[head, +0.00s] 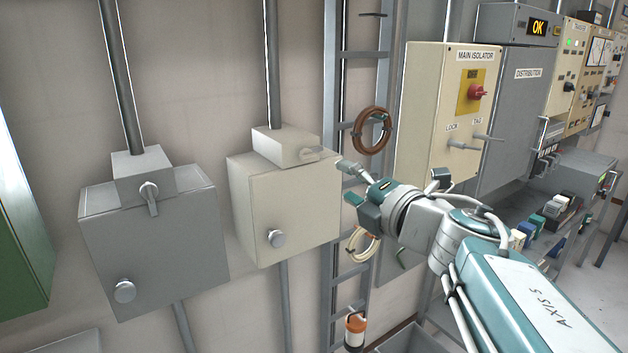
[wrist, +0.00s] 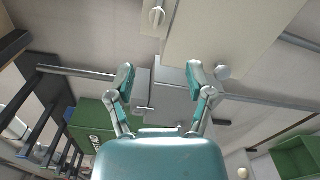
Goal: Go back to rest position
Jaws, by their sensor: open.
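My gripper (head: 347,182) is at the end of my teal and white arm in the head view. Its two fingers are spread, with nothing between them. In that view the fingertips show just right of the cream wall box (head: 290,210); I cannot tell the exact gap. The wrist view also shows my gripper (wrist: 160,75) with both fingers apart. There the cream box (wrist: 225,40) fills the upper right, and the grey box (wrist: 172,98) shows beyond and between the fingers.
The grey wall box (head: 150,245) with a lever hangs at left, beside a green cabinet (head: 20,225). A cable ladder (head: 335,260) with a brown coil (head: 371,130) stands behind my gripper. The main isolator panel (head: 435,110) with its red switch (head: 477,92) is at right.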

